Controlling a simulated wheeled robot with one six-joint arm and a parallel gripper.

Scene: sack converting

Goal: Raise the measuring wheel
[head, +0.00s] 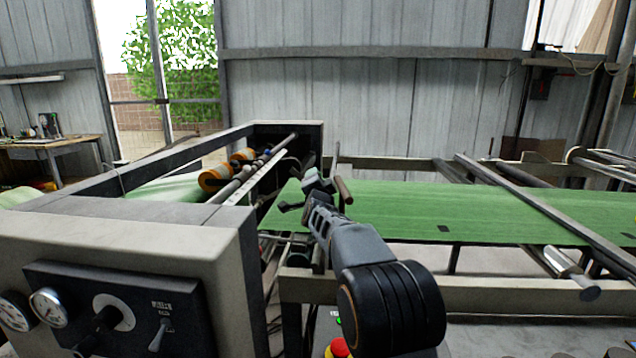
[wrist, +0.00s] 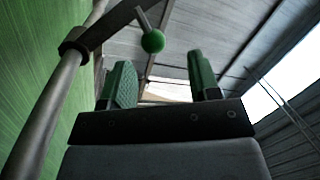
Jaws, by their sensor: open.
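My gripper (head: 306,191) is at the near edge of the green web (head: 470,210), beside the machine's frame. In the wrist view my gripper (wrist: 160,60) is open and empty, its two green-padded fingers spread apart. A green ball knob (wrist: 152,41) on a short thin rod shows beyond the fingertips, in line with the gap between them and apart from both. A flat dark arm and a collar (wrist: 75,42) on a grey bar (wrist: 45,118) are close to the rod. I cannot clearly make out the measuring wheel itself; my arm and gripper cover part of that area.
A control panel (head: 120,310) with gauges and switches is at the lower left. Orange rollers (head: 215,178) lie inside the frame. A red button (head: 339,348) is below my arm. A long metal bar (head: 545,208) crosses the web at right. A workbench (head: 50,146) stands far left.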

